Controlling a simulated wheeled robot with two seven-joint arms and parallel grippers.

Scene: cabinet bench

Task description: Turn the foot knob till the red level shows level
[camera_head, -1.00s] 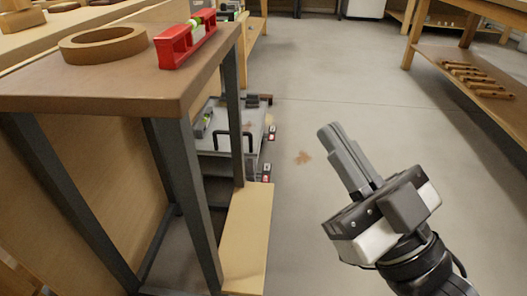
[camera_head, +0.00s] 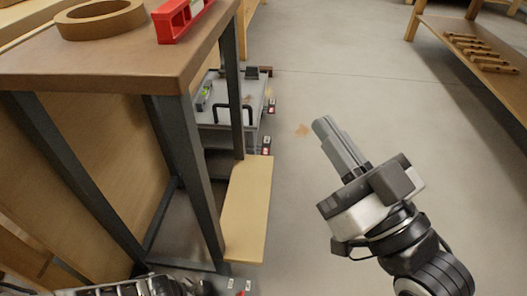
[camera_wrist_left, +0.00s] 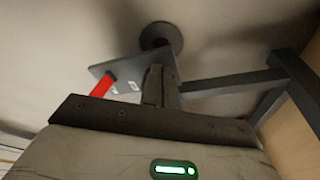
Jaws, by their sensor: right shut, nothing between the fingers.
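The red level (camera_head: 180,19) lies on the brown tabletop of a small stand (camera_head: 110,72), cut off by the top edge of the head view. Its bubble cannot be read. In the left wrist view, a dark round foot knob (camera_wrist_left: 160,36) shows beyond a dark plate with a red pointer (camera_wrist_left: 102,86) and white marks. My left gripper (camera_wrist_left: 160,74) points at the knob; its fingers overlap the plate in view, and contact or jaw opening cannot be made out. My right gripper (camera_head: 322,124) is shut and empty, above the floor right of the stand.
A wooden ring (camera_head: 125,24) lies on the tabletop. Dark metal legs (camera_head: 190,165) and a pale board (camera_head: 247,212) stand below. A grey case (camera_head: 222,108) with a black handle is behind the stand. A wooden bench (camera_head: 430,28) stands at right.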

